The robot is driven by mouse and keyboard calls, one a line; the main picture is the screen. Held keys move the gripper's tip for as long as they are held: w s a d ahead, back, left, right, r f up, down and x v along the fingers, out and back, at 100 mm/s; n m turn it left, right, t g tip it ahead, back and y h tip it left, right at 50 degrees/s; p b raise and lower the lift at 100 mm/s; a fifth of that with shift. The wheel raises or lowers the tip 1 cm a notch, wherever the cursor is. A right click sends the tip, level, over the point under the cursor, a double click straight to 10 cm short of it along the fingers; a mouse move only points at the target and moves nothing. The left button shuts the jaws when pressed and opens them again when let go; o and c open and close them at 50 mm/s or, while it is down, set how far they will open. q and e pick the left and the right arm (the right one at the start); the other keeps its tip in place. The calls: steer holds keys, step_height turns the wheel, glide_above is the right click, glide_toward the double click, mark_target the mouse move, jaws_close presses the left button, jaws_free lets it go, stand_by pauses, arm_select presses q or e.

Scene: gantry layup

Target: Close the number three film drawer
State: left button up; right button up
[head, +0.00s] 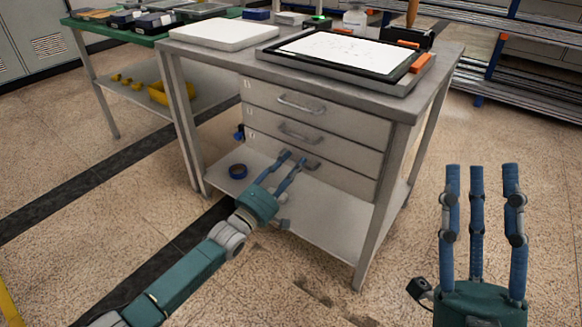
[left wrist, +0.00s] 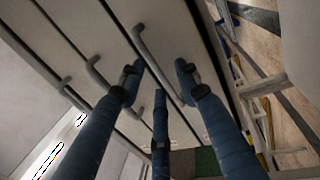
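The bench's drawer unit has three stacked grey fronts with bar handles. The lowest drawer (head: 345,177), taken as number three, looks nearly flush with the others; whether it stands slightly out I cannot tell. The labels at the left are too small to read. My left gripper (head: 296,157) is open in front of the lowest front, its fingers partly hiding that handle. In the left wrist view, the nearest handle (left wrist: 150,58) shows by the spread fingers of my left gripper (left wrist: 160,72); contact is unclear. My right gripper (head: 481,168) is open and empty, away from the bench.
The grey bench top (head: 215,53) holds a framed white panel (head: 345,50) and a white board (head: 224,34). A lower shelf (head: 330,220) carries a dark blue roll (head: 238,171). A green table (head: 150,40) stands behind left. Floor right of the bench is clear.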

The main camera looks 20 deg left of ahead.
arm_select(q)
steer(key=shift+s, duration=0.1)
steer(key=v, duration=1.1)
steer(key=shift+s, duration=0.4)
steer(key=shift+a+f, duration=0.1)
steer(key=shift+a, duration=0.05)
